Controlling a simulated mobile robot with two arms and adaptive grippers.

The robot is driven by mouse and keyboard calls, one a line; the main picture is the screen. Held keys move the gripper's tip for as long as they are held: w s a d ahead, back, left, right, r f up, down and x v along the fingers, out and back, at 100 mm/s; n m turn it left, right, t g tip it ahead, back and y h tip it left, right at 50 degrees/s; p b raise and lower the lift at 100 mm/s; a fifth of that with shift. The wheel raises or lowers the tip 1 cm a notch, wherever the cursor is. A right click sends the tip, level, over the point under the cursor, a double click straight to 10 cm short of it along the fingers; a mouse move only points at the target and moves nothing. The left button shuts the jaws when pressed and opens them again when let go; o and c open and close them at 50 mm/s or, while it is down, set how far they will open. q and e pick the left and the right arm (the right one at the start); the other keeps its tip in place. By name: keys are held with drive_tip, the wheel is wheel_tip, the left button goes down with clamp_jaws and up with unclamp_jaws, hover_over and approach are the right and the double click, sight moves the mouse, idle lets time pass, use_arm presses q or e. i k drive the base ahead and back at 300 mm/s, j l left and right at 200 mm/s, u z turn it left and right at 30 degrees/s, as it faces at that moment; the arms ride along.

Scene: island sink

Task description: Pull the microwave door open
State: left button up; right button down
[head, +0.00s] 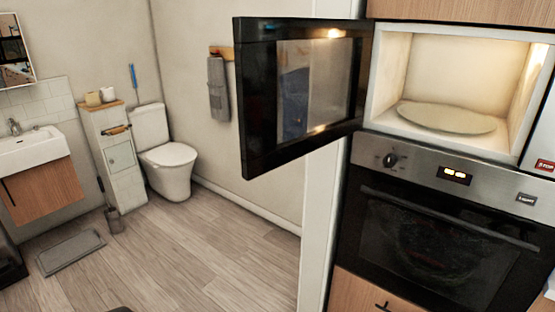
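The microwave door (258,98) is swung wide open to the left in the head view, its dark frame and window facing me. The microwave's lit cavity (455,60) stands open at the upper right. A round glass turntable (447,118) lies inside on its floor, with nothing on it. Part of the microwave's front with a red button label (544,166) shows at the right edge. Neither of my grippers can be made out in this view.
A built-in oven (430,230) with a bar handle sits below the microwave, its door shut. A narrow wall edge (318,220) stands left of it. The wood floor (210,240) in the middle is clear. A toilet (170,165), cabinet and sink (30,150) stand at the back left.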

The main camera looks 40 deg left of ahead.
sight(335, 111)
drive_tip(key=j+z, duration=0.2)
drive_tip(key=j, duration=0.25)
drive_tip(key=j+z, duration=0.2)
drive_tip(key=j, duration=0.3)
drive_tip(key=k+j+z, duration=0.2)
drive_tip(key=j, duration=0.25)
drive_tip(key=j+z, duration=0.2)
drive_tip(key=j, duration=0.3)
drive_tip(key=k+j+z, duration=0.2)
drive_tip(key=j, duration=0.2)
drive_tip(key=i+j, duration=0.05)
drive_tip(key=i, duration=0.05)
